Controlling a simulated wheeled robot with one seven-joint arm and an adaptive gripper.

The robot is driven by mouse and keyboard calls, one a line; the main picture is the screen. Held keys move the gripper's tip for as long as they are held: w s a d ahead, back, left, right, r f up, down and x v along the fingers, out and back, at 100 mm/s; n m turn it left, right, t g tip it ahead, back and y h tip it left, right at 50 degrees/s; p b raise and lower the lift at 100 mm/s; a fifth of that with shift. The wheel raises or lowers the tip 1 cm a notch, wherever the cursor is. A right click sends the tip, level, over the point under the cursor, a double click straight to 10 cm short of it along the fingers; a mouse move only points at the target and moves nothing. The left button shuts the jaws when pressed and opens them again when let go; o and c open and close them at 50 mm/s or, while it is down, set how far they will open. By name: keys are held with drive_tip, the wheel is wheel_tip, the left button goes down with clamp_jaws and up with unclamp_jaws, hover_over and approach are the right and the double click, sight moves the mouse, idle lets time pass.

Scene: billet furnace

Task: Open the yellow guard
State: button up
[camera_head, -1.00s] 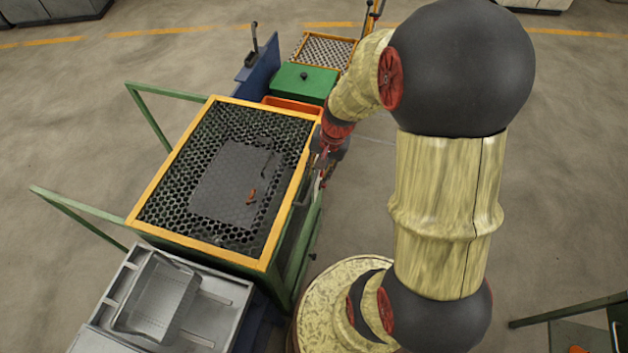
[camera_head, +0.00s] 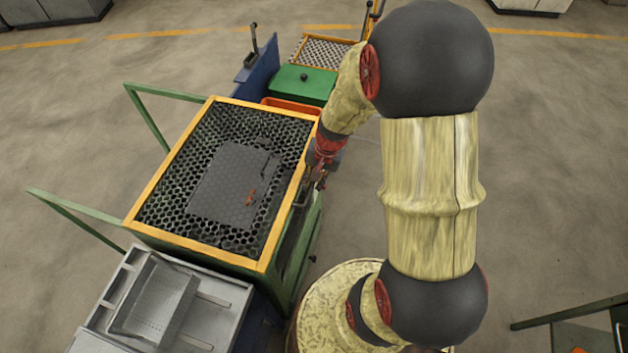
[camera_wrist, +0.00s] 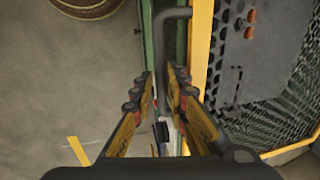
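The yellow guard (camera_head: 165,190) is a yellow frame with dark mesh sides, tilted in the picture, on a green stand. A grey bent-bar handle (camera_wrist: 161,50) is on its right side in the head view and stands beside the yellow edge in the wrist view. My gripper (camera_wrist: 162,82) is over this handle with its fingers apart, one on each side of the bar. I cannot see firm contact of either finger with the bar. In the head view my gripper (camera_head: 318,182) is small and partly hidden beside the guard's right edge.
Inside the mesh lies a grey plate with a small orange piece (camera_head: 250,196). A green box (camera_head: 304,84) and an orange bin (camera_head: 292,105) stand behind the guard. A grey metal tray unit (camera_head: 150,300) stands in front.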

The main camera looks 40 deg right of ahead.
sight(193, 154)
clamp_jaws()
drive_tip(key=shift+w+a, duration=0.1)
idle(0.5)
drive_tip(key=w+a+p, duration=0.2)
drive_tip(key=w+a, duration=0.6)
drive_tip(key=w, duration=0.3)
drive_tip(key=w+a+p, duration=0.2)
drive_tip(key=w+a, duration=0.7)
drive_tip(key=w, duration=0.2)
drive_tip(key=w+a+p, duration=0.2)
drive_tip(key=w+a, duration=0.6)
drive_tip(key=w, duration=0.2)
drive_tip(key=shift+w+a+p, duration=0.3)
drive_tip(key=shift+w+p, duration=0.05)
drive_tip(key=shift+w, duration=0.05)
drive_tip(key=shift+o, duration=2.1)
unclamp_jaws()
wheel_tip(193, 154, up, 12)
drive_tip(key=s+d, duration=0.1)
drive_tip(key=s, duration=0.1)
drive_tip(key=shift+d+f, duration=0.15)
drive_tip(key=shift+d, duration=0.15)
drive_tip(key=shift+w, duration=0.1)
